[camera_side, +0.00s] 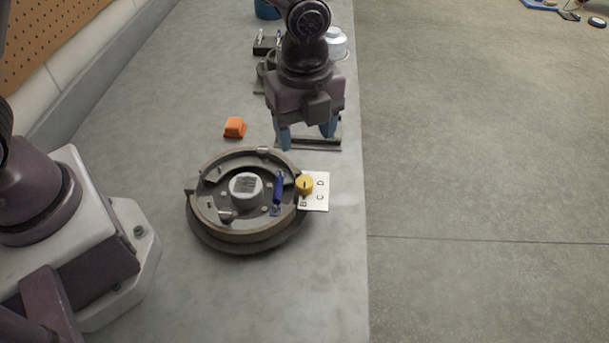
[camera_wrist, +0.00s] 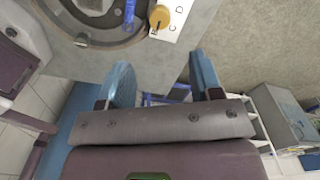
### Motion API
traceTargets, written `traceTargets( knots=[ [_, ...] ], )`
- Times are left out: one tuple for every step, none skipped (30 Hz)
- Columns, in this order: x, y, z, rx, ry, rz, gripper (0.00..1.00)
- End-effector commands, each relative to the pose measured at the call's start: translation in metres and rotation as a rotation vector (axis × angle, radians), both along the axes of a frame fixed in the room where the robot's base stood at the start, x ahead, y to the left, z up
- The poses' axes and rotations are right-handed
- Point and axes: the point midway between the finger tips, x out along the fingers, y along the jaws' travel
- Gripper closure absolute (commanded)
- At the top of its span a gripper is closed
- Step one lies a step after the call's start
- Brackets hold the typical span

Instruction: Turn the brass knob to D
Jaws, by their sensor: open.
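The brass knob (camera_side: 304,184) is a yellow round knob on a white card (camera_side: 318,203) at the right edge of the round brake drum assembly. In the wrist view the knob (camera_wrist: 159,16) and card (camera_wrist: 178,12) are at the top edge, partly cut off. My gripper (camera_side: 307,138) is open and empty, its blue fingers pointing down. It is apart from the knob, above and behind it in the side view. The fingertips (camera_wrist: 160,66) also show in the wrist view.
The round drum (camera_side: 200,222) with a blue spring (camera_side: 278,190) sits left of the knob. An orange block (camera_side: 235,127) lies on the grey bench behind it. Other items stand further back. The bench's right edge is close to the card; open floor lies beyond.

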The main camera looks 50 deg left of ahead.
Motion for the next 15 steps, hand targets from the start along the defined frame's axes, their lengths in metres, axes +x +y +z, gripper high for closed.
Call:
traceTargets(
  knots=[
    [-0.001,0.000,-0.010,0.002,0.005,-0.001,0.41],
    [-0.001,0.000,-0.017,0.002,0.006,0.000,0.41],
    [-0.001,0.000,-0.025,0.002,0.007,0.001,0.41],
    [-0.001,0.000,-0.032,0.002,0.006,0.001,0.41],
    [-0.002,0.000,-0.038,0.002,0.007,0.002,0.41],
    [-0.001,0.000,-0.047,0.002,0.006,0.002,0.41],
    [-0.001,0.000,-0.054,0.002,0.007,0.002,0.41],
    [-0.002,0.000,-0.060,0.002,0.006,0.002,0.41],
    [-0.001,0.000,-0.068,0.002,0.006,0.003,0.41],
    [-0.001,0.000,-0.073,0.002,0.006,0.003,0.41],
    [-0.001,0.000,-0.079,0.002,0.005,0.004,0.41],
    [-0.001,0.000,-0.085,0.003,0.004,0.003,0.41],
    [-0.001,0.000,-0.089,0.002,0.003,0.003,0.41],
    [-0.001,0.000,-0.093,0.001,0.003,0.003,0.41],
    [-0.001,0.000,-0.098,0.001,0.003,0.003,0.41]
  ],
)
